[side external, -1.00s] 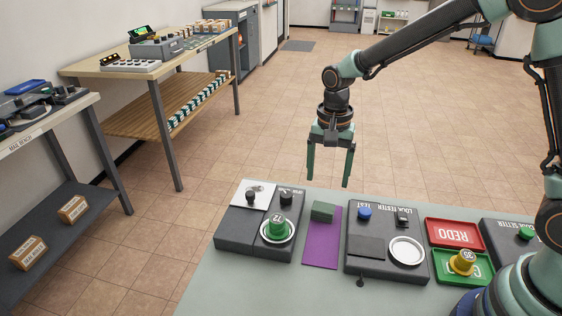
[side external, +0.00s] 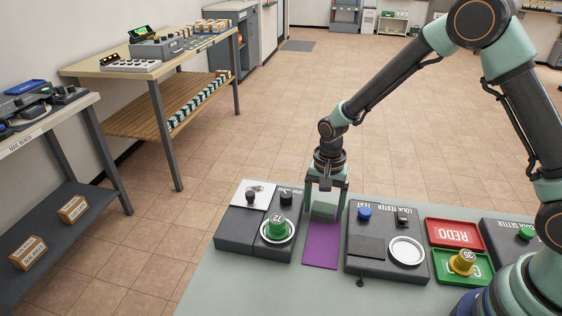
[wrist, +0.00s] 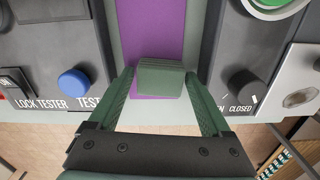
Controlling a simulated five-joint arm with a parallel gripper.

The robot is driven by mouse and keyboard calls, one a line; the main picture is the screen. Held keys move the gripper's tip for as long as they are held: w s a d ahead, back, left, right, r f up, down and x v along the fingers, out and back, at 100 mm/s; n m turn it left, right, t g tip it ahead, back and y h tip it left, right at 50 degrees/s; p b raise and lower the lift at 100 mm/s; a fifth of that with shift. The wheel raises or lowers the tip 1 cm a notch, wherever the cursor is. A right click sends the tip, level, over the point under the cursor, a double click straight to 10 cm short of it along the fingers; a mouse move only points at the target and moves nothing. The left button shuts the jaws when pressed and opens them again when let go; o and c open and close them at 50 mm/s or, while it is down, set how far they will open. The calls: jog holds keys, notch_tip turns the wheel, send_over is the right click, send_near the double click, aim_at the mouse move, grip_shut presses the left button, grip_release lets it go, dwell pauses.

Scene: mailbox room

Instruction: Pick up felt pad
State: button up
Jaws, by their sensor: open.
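The felt pad (side external: 323,211) is a small dark green block at the far end of a purple strip (side external: 321,246) on the table. In the wrist view the felt pad (wrist: 160,78) lies between my two fingers, with a gap on each side. My gripper (side external: 324,214) is open and lowered around the pad, one finger on either side. It also shows in the wrist view (wrist: 158,78). The gripper partly covers the pad in the side view.
A dark box with a green knob (side external: 277,228) stands left of the strip. The lock tester (side external: 372,272) with a blue button (side external: 364,213) stands right of it. A red REDO tray (side external: 454,233) and a green tray (side external: 447,272) lie farther right.

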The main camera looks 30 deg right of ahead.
aim_at(324, 207)
jog(key=c, duration=1.1)
jog(key=shift+r, duration=0.1)
notch_tip(324, 207, up, 20)
jog(key=shift+f, duration=0.1)
